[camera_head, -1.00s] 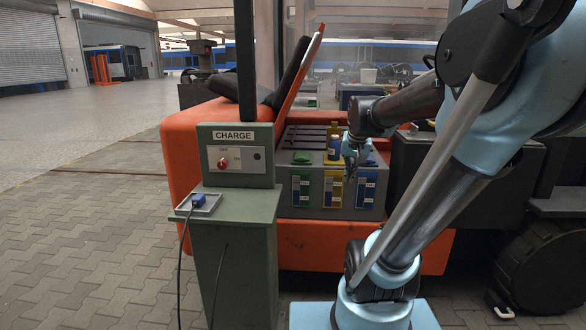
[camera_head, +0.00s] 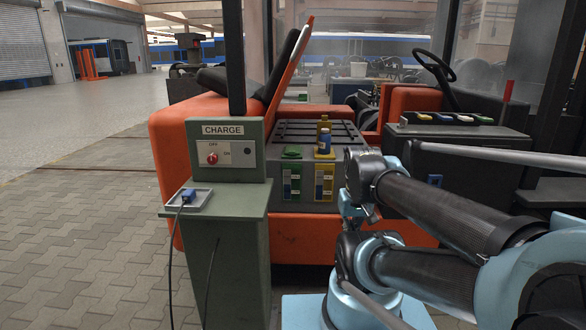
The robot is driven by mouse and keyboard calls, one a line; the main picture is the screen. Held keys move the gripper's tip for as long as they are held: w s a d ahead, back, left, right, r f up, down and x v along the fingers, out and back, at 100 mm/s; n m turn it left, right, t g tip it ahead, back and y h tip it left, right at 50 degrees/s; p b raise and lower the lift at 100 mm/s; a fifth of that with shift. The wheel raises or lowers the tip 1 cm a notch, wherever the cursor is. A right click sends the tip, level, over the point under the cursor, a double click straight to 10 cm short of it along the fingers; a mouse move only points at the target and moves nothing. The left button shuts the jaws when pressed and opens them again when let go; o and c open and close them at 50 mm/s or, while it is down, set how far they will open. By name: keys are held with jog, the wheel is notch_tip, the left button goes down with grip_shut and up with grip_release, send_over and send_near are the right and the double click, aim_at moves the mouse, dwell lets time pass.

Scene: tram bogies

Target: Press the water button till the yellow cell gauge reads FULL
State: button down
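The yellow cell gauge (camera_head: 324,182) is on the front of the grey battery box (camera_head: 322,133), with a blue bar on its yellow panel. Its marks are too small to read. I cannot tell which thing is the water button. My gripper (camera_head: 351,207) hangs just right of the yellow gauge in the picture, in front of the box's right end. Its fingers are small and partly hidden, so their opening is unclear. The blue gauge is hidden behind my arm.
A green gauge (camera_head: 292,182) sits left of the yellow one. The green-grey CHARGE post (camera_head: 226,153) has a red knob (camera_head: 212,158) and a blue plug (camera_head: 189,195) on its tray. A dark console (camera_head: 460,133) with several coloured pads stands right. Paving at left is clear.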

jog(key=shift+w+f, duration=0.2)
jog(key=shift+w, duration=0.25)
dwell(1.2)
jog(key=w+r+m+t, duration=0.2)
jog(key=w+r, duration=1)
jog(key=w, duration=0.1)
jog(key=w+r+m+t, duration=0.1)
jog(key=w+r, duration=0.5)
jog(key=w, duration=0.8)
jog(key=w+r+m+t, duration=0.2)
jog(key=w+r, duration=0.4)
jog(key=w, duration=0.8)
jog(key=w+d+r+m+t, duration=0.1)
jog(key=w+r+m, duration=0.3)
jog(key=w, duration=1)
notch_tip(320, 180, up, 2)
jog(key=shift+r+t, duration=0.15)
jog(key=shift+t, duration=0.35)
